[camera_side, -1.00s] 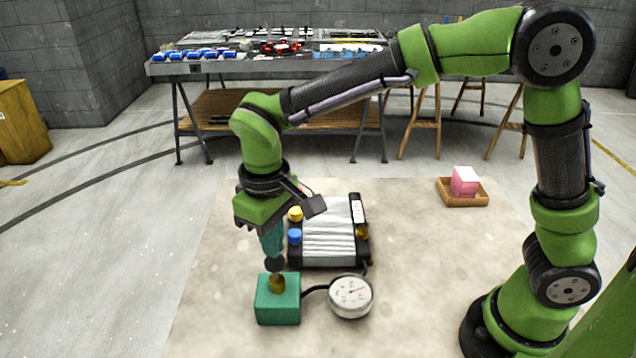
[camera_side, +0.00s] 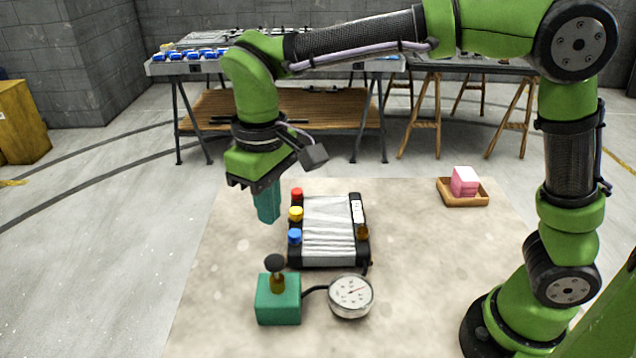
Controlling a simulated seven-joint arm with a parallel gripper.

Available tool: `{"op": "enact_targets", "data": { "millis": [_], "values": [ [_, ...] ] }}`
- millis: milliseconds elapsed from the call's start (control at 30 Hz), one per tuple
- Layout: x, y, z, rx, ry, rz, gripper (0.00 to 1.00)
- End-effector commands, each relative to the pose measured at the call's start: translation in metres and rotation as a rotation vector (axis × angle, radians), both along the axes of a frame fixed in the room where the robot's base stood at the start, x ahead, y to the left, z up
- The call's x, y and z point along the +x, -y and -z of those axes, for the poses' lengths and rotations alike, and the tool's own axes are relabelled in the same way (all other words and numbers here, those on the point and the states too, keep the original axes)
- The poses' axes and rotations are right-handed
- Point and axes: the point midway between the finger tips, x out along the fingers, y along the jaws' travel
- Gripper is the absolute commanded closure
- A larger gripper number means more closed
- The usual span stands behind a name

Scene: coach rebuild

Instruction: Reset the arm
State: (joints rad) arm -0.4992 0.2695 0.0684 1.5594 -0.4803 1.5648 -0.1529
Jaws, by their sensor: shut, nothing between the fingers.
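My gripper (camera_side: 267,218) is shut and empty, pointing down. It hangs in the air above the mat, to the left of the ribbed device and above the green pump block. The green block (camera_side: 278,300) has a brass stem topped by a dark round knob (camera_side: 275,263); the knob stands clear below my fingers. A black hose joins the block to a round white gauge (camera_side: 350,296) with a red needle. The ribbed grey and black device (camera_side: 329,230) carries a red cap (camera_side: 297,193), a yellow cap (camera_side: 296,214) and a blue cap (camera_side: 295,236) on its left side.
A pink block (camera_side: 464,181) sits in a wooden tray (camera_side: 466,200) at the back right of the beige mat (camera_side: 430,290). A workbench (camera_side: 180,68) with several blue items stands behind. The mat's middle right is clear.

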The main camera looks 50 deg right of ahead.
Motion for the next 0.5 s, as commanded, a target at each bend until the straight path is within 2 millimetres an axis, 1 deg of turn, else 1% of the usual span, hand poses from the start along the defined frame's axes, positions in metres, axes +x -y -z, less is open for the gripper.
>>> {"op": "enact_targets", "data": {
  "millis": [233, 333, 367, 433, 500],
  "values": [
    [0.003, -0.001, 0.0, 0.006, 0.013, 0.0, 1.0],
    [-0.002, 0.0, 0.013, 0.019, 0.014, -0.003, 1.0],
    [-0.005, 0.003, 0.014, 0.03, 0.022, 0.002, 1.0],
    [-0.013, 0.017, 0.012, 0.063, 0.05, 0.03, 1.0],
    [-0.022, 0.036, 0.008, 0.104, 0.089, 0.078, 1.0]
  ]
}}
